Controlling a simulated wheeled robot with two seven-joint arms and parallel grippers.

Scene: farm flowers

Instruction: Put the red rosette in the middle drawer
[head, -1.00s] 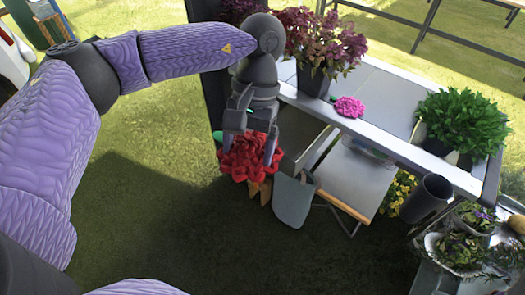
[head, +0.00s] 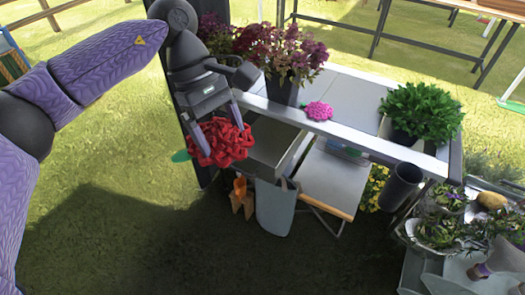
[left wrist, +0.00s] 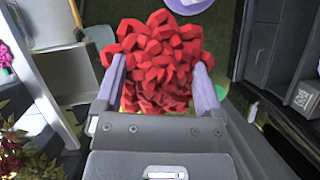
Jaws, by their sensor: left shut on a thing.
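My left gripper (head: 218,128) is shut on the red rosette (head: 215,145), a full ruffled bloom. It holds the rosette in the air, in front of the left end of the grey table. In the left wrist view the red rosette (left wrist: 155,60) sits between the two lilac fingers and hides what lies behind it. An open grey drawer (head: 272,150) shows under the tabletop, just right of the rosette in the head view. Whether this is the middle drawer I cannot tell. My right gripper is not in view.
On the table (head: 345,100) stand a purple-leaved plant (head: 285,55), a pink rosette (head: 318,110) and a green plant (head: 420,108). A grey bag (head: 275,207) and orange-handled tools (head: 241,195) hang below. A dark post (head: 185,120) stands behind the gripper. Grass in front is clear.

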